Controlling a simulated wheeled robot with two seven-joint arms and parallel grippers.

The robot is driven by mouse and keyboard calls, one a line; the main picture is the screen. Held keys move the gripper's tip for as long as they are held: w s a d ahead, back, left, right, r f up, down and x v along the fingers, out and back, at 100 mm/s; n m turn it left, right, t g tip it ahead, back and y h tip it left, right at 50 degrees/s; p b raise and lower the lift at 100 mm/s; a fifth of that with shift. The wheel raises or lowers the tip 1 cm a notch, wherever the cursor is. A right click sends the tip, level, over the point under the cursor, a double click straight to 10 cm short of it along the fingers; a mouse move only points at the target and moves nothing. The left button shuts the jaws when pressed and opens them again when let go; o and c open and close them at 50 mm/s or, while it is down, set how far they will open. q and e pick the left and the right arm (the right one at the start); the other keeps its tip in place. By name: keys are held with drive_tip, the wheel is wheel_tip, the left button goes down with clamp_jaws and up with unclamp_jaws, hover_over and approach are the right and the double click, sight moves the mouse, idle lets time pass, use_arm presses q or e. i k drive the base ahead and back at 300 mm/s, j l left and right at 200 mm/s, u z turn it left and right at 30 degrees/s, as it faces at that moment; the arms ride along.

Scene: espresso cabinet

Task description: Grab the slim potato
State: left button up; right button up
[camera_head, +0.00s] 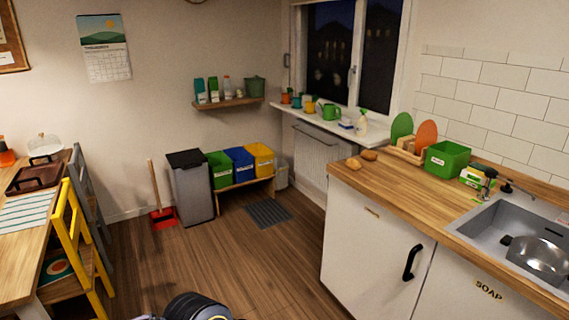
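Two small tan-brown potatoes lie close together on the wooden counter near its far left corner. The nearer potato (353,163) is at the left, close to the counter's edge. The other potato (368,155) is just behind it to the right. They are too small here to tell surely which is the slimmer one. Nothing covers them. Part of my own arm, dark with a yellow ring, shows at the bottom edge, far below and left of the potatoes. No gripper fingers are visible.
Right of the potatoes are a wooden rack (405,153) with boards, a green box (447,160) and the sink (500,236). The white cabinet (365,245) stands below the counter. A yellow chair (72,240) and table are at left. The wooden floor (250,255) between is largely clear.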

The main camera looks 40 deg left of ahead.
sight(356, 165)
drive_tip(key=u, duration=0.8)
drive_tip(key=i+j+z, duration=0.15)
drive_tip(key=i+j, duration=0.15)
drive_tip(key=i, duration=0.15)
drive_tip(key=i+j+z, duration=0.1)
drive_tip(key=i+j, duration=0.2)
drive_tip(key=i, duration=0.15)
drive_tip(key=i+j+z, duration=0.15)
drive_tip(key=i+j, duration=0.25)
drive_tip(key=i+j+z, duration=0.1)
drive_tip(key=i+j, duration=0.3)
drive_tip(key=i+j+z, duration=0.15)
drive_tip(key=i+j, duration=0.2)
drive_tip(key=i+j+z, duration=0.1)
drive_tip(key=i+j, duration=0.3)
drive_tip(key=j, duration=0.2)
drive_tip(key=i+j+z, duration=0.15)
drive_tip(key=i+j, duration=0.15)
drive_tip(key=j, duration=0.2)
drive_tip(key=i+j+z, duration=0.15)
drive_tip(key=i+j, duration=0.2)
drive_tip(key=j, duration=0.2)
